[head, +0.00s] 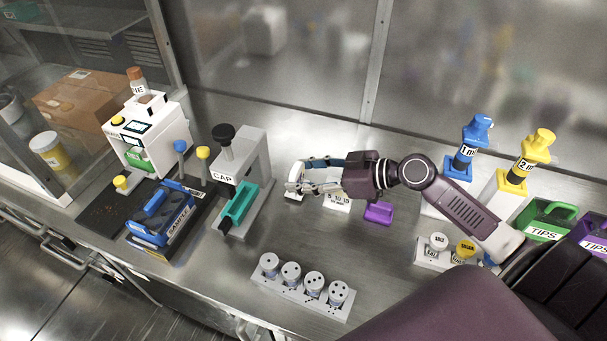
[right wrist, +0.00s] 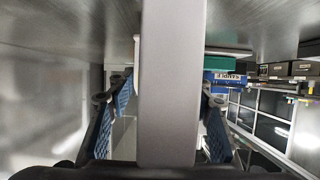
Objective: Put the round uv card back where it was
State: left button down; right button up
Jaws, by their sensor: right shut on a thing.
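My right gripper (head: 302,187) reaches in from the right, low over the middle of the bench, to the right of the cap press. It is shut on a pale round thing, seemingly the round uv card (head: 296,171), at its fingertips. The fingers hide part of the card. A small white labelled block (head: 337,203) stands just below the gripper and is partly covered by it. In the right wrist view, the blue-padded fingers (right wrist: 168,105) flank a broad grey bar that blocks the middle; I cannot tell what it is. My left gripper is not in view.
The grey cap press (head: 256,165) with its teal tray stands close left of the gripper. A purple block (head: 379,213) lies beneath the wrist. A rack of several dotted jars (head: 300,292) stands in front. Salt and sugar jars (head: 438,243) and pipettes (head: 475,145) are right.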

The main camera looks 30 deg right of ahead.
jog(key=shift+s+a+f+b, duration=0.1)
jog(key=shift+s+f+b, duration=0.05)
jog(key=shift+f+b, duration=0.4)
jog(key=o, duration=1.1)
jog(key=shift+s+f, duration=0.15)
jog(key=shift+f, duration=0.1)
jog(key=shift+r, duration=0.1)
jog(key=shift+r+p, duration=0.25)
jog(key=shift+p, duration=0.25)
jog(key=shift+r+p, duration=0.4)
jog(key=shift+p, duration=0.05)
jog(key=shift+v, duration=1.2)
jog(key=v, duration=0.3)
jog(key=p+v, duration=0.1)
jog(key=v, duration=0.5)
jog(key=shift+r, duration=0.45)
